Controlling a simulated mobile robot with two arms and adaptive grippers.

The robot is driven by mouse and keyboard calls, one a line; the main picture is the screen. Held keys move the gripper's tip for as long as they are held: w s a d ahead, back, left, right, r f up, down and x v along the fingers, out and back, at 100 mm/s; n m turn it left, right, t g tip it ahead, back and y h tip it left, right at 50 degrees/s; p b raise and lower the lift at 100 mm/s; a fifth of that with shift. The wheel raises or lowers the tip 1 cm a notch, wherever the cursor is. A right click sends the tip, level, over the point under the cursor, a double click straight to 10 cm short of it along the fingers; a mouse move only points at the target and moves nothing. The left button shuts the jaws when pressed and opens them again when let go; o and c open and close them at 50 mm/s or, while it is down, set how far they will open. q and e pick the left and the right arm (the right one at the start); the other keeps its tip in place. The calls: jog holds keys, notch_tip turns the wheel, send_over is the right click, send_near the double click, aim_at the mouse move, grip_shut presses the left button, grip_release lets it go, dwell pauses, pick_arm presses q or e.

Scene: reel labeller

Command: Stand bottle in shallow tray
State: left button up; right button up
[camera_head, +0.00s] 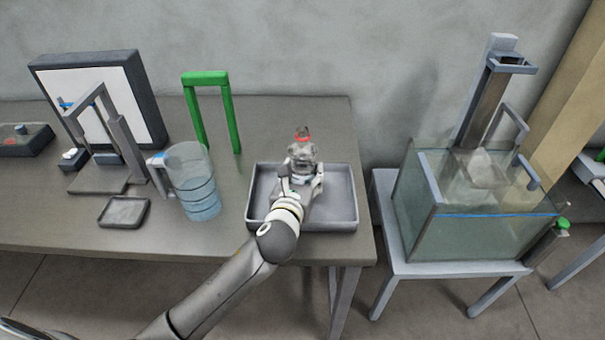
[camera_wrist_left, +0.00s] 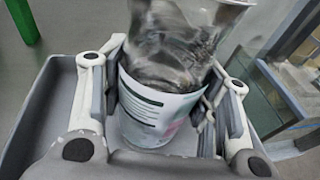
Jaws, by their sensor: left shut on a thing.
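A clear bottle with a red cap (camera_head: 302,134) stands upright at the shallow grey tray (camera_head: 345,222) on the table. In the left wrist view the bottle's white printed label (camera_wrist_left: 155,108) sits between the fingers. My left gripper (camera_head: 303,184) is shut on the bottle, with one finger on each side; it also shows in the left wrist view (camera_wrist_left: 160,105). The bottle is inside the tray's outline. Its base is hidden by the gripper, so I cannot tell whether it touches the tray floor. My right gripper is not in view.
A clear jug with bluish contents (camera_head: 197,185) stands left of the tray. A green frame (camera_head: 232,115) stands behind. A small dark dish (camera_head: 124,211) lies further left. A glass tank (camera_head: 480,220) stands on a separate stand to the right, past a gap.

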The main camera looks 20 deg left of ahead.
pick_arm(q)
jog(key=o, duration=0.4)
jog(key=shift+f, duration=0.15)
jog(key=shift+c, duration=0.2)
jog(key=o, duration=0.4)
jog(key=shift+o, duration=0.2)
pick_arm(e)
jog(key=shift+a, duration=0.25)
pick_arm(q)
jog(key=shift+s+r, duration=0.1)
jog(key=shift+r, duration=0.1)
jog(key=a+v, duration=0.1)
jog(key=v, duration=1)
jog(key=shift+s+d, duration=0.4)
jog(key=shift+d, duration=0.05)
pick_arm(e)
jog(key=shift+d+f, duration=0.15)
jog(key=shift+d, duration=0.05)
